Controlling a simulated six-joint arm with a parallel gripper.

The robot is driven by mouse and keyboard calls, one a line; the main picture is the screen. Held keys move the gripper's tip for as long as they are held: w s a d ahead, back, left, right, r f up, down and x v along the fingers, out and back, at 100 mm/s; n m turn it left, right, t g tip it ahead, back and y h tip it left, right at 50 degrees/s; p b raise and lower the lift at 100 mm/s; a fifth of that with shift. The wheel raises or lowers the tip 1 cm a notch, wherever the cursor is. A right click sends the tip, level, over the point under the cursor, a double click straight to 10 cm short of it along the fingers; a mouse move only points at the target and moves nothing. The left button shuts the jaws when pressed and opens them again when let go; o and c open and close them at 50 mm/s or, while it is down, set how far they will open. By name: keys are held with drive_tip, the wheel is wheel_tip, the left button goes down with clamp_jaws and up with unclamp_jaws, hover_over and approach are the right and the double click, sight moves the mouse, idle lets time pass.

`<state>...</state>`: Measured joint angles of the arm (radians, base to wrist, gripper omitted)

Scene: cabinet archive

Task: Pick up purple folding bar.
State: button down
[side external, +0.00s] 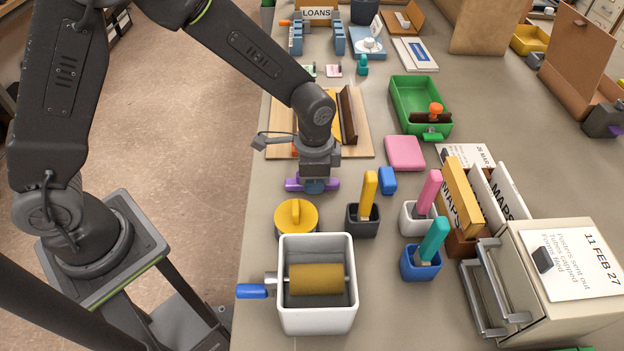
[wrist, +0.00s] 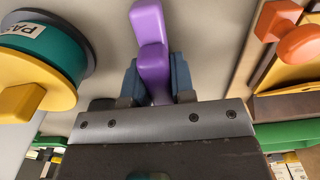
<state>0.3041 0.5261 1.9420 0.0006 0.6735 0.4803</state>
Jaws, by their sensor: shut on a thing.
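The purple folding bar (side external: 296,184) is under my gripper (side external: 314,184) in the side external view, close to the tabletop left of the yellow-handled block. In the wrist view the purple bar (wrist: 149,45) runs up from between the blue-grey fingers of my gripper (wrist: 156,82). The gripper is shut on the bar, with a finger on each side of it. The lower end of the bar is hidden by the gripper body. I cannot tell whether the bar touches the table.
A yellow round-topped stamp (side external: 296,216) and a white bin with a roller (side external: 318,322) stand in front. A black holder with a yellow handle (side external: 362,222) is to the right. A wooden board (side external: 284,122) lies behind. A pink block (side external: 405,153) lies further right.

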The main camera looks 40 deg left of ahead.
drive_tip(key=shift+r, duration=0.5)
drive_tip(key=r, duration=0.2)
drive_tip(key=a+r, duration=0.1)
drive_tip(key=shift+r, duration=0.4)
drive_tip(key=s+a+r, duration=0.1)
drive_tip(key=a+r, duration=0.5)
drive_tip(key=a, duration=0.4)
drive_tip(key=shift+s+a, duration=0.2)
drive_tip(key=shift+a, duration=0.1)
drive_tip(key=shift+r, duration=0.1)
